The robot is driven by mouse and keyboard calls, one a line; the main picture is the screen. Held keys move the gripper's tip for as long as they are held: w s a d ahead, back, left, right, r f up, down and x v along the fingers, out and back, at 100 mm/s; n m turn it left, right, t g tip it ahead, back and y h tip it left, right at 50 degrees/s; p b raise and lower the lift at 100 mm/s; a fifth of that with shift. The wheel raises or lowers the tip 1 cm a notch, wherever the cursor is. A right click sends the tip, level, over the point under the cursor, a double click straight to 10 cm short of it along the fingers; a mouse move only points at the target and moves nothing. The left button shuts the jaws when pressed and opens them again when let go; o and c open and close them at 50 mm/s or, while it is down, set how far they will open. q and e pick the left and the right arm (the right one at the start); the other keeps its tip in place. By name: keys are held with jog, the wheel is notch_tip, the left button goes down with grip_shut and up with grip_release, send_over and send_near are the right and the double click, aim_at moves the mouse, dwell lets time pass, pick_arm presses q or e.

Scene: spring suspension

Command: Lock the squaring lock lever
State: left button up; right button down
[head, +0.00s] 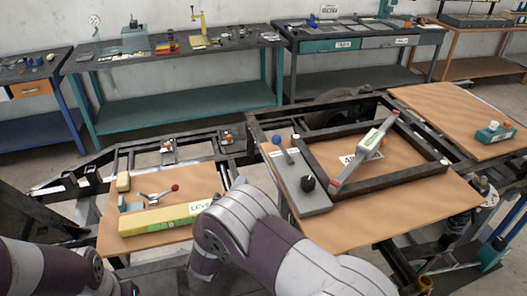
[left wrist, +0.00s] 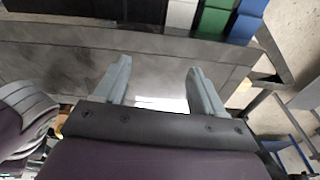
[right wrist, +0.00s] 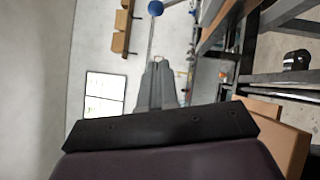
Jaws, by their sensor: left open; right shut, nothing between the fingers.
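A lever with a blue ball knob (head: 277,139) stands on a grey plate (head: 312,201) beside the dark square frame (head: 325,180). I take it as the squaring lock lever; its label is too small to read. In the right wrist view a blue ball (right wrist: 155,8) on a thin rod shows just beyond my right gripper (right wrist: 158,66). That gripper is shut and empty; I cannot tell whether its tips touch the rod. The head view shows my right arm, but its fingers are hidden. My left gripper (left wrist: 157,66) is open and empty above a grey surface.
A black knob (head: 308,184) sits on the grey plate. The left board holds a red-knobbed lever (head: 175,188) and a yellow-green level (head: 168,220). Workbenches (head: 180,90) line the back wall.

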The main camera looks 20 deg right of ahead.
aim_at(283, 150)
pick_arm(q)
jog(key=shift+w, duration=0.1)
pick_arm(e)
jog(key=shift+w, duration=0.1)
pick_arm(q)
notch_tip(283, 150, up, 5)
jog(key=p, duration=0.5)
jog(key=shift+r, duration=0.15)
pick_arm(e)
jog(key=s+d+x, duration=0.1)
jog(key=d+x, duration=0.1)
jog(key=x, duration=1.1)
jog(key=shift+s+r, duration=0.2)
jog(key=shift+s, duration=0.15)
pick_arm(q)
jog(key=shift+r, duration=0.1)
pick_arm(e)
jog(key=shift+r, duration=0.1)
